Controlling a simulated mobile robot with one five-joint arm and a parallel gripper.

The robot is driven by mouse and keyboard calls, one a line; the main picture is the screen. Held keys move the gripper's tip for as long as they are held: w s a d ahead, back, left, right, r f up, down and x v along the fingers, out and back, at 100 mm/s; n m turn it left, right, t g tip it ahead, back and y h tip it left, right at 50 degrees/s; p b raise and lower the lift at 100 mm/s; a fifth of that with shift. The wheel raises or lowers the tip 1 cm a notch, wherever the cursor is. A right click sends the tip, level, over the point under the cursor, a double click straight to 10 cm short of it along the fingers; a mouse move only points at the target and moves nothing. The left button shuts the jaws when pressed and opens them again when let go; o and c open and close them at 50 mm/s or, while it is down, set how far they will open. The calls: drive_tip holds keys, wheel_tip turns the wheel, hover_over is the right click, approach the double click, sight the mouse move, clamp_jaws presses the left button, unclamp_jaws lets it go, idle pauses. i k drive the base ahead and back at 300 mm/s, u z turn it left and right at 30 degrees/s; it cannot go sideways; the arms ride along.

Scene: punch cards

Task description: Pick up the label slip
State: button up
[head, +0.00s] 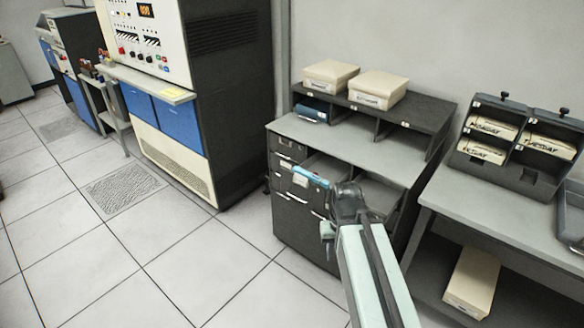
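I cannot pick out the label slip for certain. A small yellow paper (177,93) lies on the ledge of the blue and white console, far left of my arm. A small pale label (300,181) shows on the front of a pulled-out drawer in the grey desk (345,147). A light blue piece (311,176) lies along that drawer's top edge. My arm rises from the bottom right, and its dark end is in front of the desk. My gripper (327,231) seems to be the small pale end beside the drawers; its fingers are too small and partly hidden to read.
Two cream boxes (330,75) (380,89) stand on the desk's dark shelf. A dark rack (518,145) with labelled card bundles stands on the right table (480,207). A cream box (471,281) lies under it. The tiled floor (170,245) at left is clear.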

sight(301, 180)
drive_tip(key=u, duration=0.65)
drive_tip(key=i, duration=1.1)
drive_tip(key=u, duration=0.95)
drive_tip(key=k, duration=0.8)
drive_tip(key=u, duration=0.1)
drive_tip(key=i, duration=0.95)
drive_tip(key=z, duration=0.1)
